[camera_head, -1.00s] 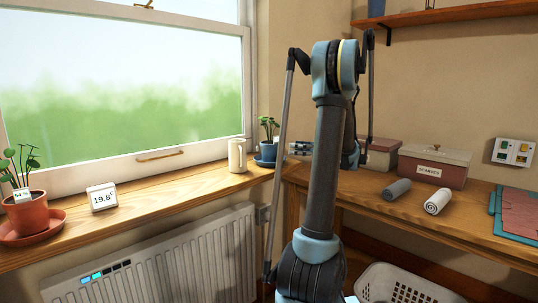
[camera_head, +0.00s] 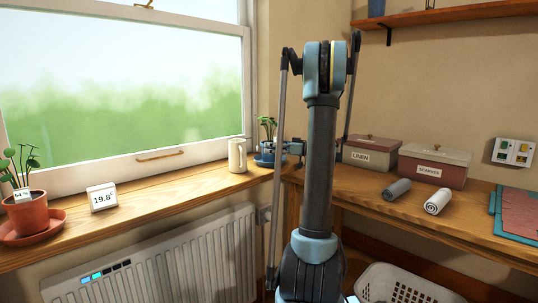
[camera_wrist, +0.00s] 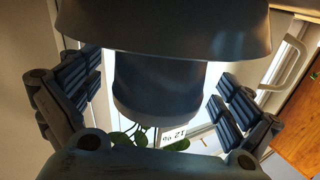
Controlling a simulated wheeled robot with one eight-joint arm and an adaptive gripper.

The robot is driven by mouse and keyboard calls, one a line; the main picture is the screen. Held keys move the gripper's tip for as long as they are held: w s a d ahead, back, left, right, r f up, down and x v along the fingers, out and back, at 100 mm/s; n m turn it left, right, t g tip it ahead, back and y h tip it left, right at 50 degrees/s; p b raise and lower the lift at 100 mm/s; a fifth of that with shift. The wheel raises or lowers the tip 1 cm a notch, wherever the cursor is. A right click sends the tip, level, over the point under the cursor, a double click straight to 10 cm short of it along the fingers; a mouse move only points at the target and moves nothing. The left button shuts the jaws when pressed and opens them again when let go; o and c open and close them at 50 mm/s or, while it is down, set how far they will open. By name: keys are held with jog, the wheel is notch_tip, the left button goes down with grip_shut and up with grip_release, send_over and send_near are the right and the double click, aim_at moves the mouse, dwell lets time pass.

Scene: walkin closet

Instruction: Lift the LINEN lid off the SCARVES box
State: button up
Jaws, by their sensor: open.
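The SCARVES box (camera_head: 451,174) has a dark red body and stands on the wooden counter at the right of the head view. A grey lid (camera_head: 437,151) with a small knob sits on it. The LINEN box (camera_head: 384,161) stands to its left, with a grey body and a reddish-brown lid (camera_head: 372,142). My gripper (camera_head: 287,148) is left of both boxes, near the blue plant pot, partly hidden by my arm. In the wrist view my gripper (camera_wrist: 158,105) has its fingers wide apart, with nothing held between them.
Grey (camera_head: 397,189) and white (camera_head: 437,201) rolls lie in front of the boxes. Folded cloths (camera_head: 518,214) lie at the right. A shelf (camera_head: 450,14) hangs above.

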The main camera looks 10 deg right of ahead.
jog(key=shift+w+a, duration=0.15)
jog(key=shift+a, duration=0.15)
jog(key=c, duration=1.6)
jog(key=shift+r, duration=0.15)
